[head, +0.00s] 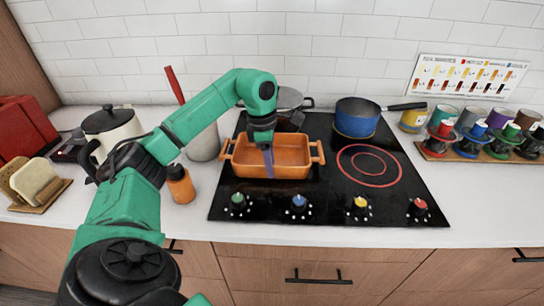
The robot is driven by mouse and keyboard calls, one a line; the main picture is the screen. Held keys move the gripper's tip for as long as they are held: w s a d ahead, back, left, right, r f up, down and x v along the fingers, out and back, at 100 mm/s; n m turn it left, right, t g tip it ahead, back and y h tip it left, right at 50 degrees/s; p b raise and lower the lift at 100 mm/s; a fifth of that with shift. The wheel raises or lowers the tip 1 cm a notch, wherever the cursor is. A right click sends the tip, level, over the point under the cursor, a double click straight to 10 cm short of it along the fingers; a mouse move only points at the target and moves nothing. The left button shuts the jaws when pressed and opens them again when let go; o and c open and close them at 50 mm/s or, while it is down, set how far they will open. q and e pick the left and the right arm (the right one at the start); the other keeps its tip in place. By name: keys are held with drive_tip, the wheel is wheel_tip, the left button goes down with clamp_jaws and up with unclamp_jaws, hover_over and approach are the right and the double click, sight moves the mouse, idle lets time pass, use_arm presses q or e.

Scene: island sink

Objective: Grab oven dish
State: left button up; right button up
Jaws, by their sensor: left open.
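An orange rectangular oven dish (290,158) with a handle at each end sits on the left part of the black cooktop. My left arm reaches in from the left, and its gripper (268,165) points down over the left half of the dish. The gripper is open, and its fingers overlap the dish's inside and front wall in the picture. I cannot tell whether they touch the dish. My right gripper is not in view.
A blue pot (356,122) stands behind right on the cooktop (330,206). A lidded pot (290,98) is behind the dish. An orange bottle (180,186) and a kettle (112,128) stand to the left. Colourful cups (440,137) line the right counter.

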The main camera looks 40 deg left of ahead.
use_arm(q)
drive_tip(key=shift+f, duration=0.8)
clamp_jaws()
drive_tip(key=shift+r, duration=0.1)
idle(0.6)
